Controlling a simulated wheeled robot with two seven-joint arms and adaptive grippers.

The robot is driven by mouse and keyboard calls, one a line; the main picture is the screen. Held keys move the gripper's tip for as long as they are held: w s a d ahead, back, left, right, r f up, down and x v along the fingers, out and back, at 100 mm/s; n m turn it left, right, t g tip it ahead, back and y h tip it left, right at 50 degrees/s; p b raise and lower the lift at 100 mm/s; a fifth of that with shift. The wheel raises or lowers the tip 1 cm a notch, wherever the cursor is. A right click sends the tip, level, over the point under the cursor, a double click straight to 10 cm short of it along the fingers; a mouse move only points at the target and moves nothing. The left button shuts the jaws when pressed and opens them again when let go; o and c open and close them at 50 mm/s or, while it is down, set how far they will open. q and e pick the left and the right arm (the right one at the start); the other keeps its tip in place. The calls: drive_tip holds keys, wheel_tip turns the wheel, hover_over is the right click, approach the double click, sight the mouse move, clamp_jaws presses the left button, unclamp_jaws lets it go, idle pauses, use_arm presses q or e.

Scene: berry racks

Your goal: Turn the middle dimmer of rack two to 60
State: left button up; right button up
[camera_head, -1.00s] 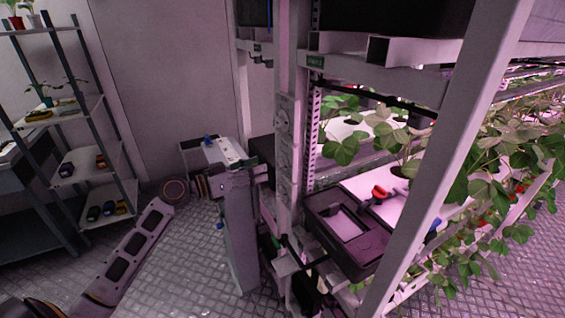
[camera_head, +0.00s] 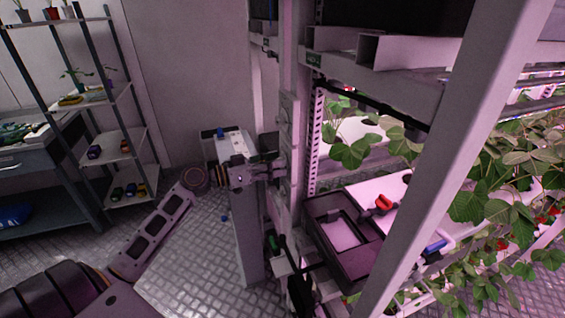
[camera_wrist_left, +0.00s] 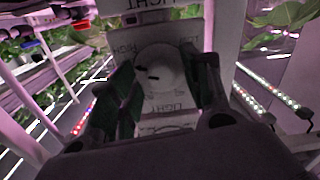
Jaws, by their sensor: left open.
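The dimmer panel (camera_head: 287,118) is a narrow pale strip on the rack's upright post in the head view. My left gripper (camera_head: 278,172) reaches it from the left and covers part of it. In the left wrist view a round white dimmer knob (camera_wrist_left: 160,66) sits on a plate with "LIGHT" lettering and has a dark mark toward its left side. My left gripper (camera_wrist_left: 166,88) is open, with one finger on each side of the knob. Contact cannot be told. The knob's reading is too blurred. My right gripper is not seen.
A black tray (camera_head: 318,212) with red-handled pruners (camera_head: 383,203) beside it is on the rack, behind a slanted white post (camera_head: 445,150). Strawberry plants (camera_head: 480,190) fill the right. A shelf unit (camera_head: 130,170) stands at the left.

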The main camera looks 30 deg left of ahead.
use_arm(q)
drive_tip(key=shift+w+d, duration=0.15)
drive_tip(key=c, duration=1)
drive_tip(key=shift+c, duration=0.3)
